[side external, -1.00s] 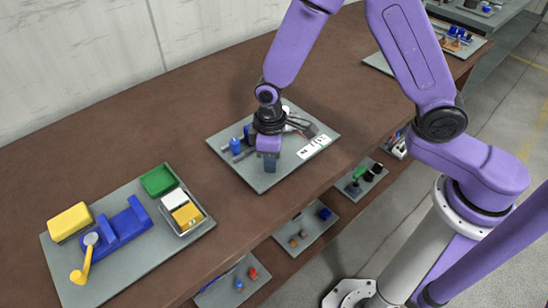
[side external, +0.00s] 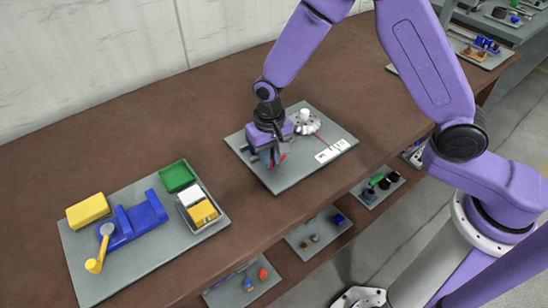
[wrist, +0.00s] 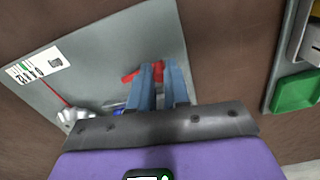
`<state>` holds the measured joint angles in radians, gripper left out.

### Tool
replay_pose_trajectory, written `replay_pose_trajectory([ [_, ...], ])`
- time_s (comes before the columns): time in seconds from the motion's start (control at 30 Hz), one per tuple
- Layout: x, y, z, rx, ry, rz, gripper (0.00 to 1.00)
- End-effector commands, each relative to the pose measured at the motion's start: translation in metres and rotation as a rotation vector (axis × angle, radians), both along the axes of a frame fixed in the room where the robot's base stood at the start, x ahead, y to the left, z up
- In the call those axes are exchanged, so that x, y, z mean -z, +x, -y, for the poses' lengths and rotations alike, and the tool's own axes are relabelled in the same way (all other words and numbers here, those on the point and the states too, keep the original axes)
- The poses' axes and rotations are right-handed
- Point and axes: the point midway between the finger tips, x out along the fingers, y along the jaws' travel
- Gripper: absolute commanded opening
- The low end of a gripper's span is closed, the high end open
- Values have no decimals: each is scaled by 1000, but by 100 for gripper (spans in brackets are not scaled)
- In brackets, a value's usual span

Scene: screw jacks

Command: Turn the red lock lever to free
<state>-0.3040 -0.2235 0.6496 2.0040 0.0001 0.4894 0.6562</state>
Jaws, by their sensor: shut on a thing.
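My gripper (side external: 272,156) points down over the left part of a grey plate (side external: 288,182). In the wrist view, its two blue-grey fingers (wrist: 165,72) have the red lock lever (wrist: 130,77) at their tips. The gripper is shut on the red lever, and the fingers hide part of it. In the side view only a little red (side external: 282,157) shows beside the fingers. Which way the lever points is hard to tell.
A white label card (side external: 332,151) lies at the plate's right. Left is another plate with a blue cradle (side external: 136,218), yellow block (side external: 88,211) and green tray (side external: 177,176).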

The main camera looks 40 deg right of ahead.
Motion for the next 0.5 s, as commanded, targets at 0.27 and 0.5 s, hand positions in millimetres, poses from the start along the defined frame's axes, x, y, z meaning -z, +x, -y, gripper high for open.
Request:
replay_pose_trajectory([
  [0.27,-1,8,-1,114,2,4,0],
  [0.5,-1,9,-1,147,2,4,0],
])
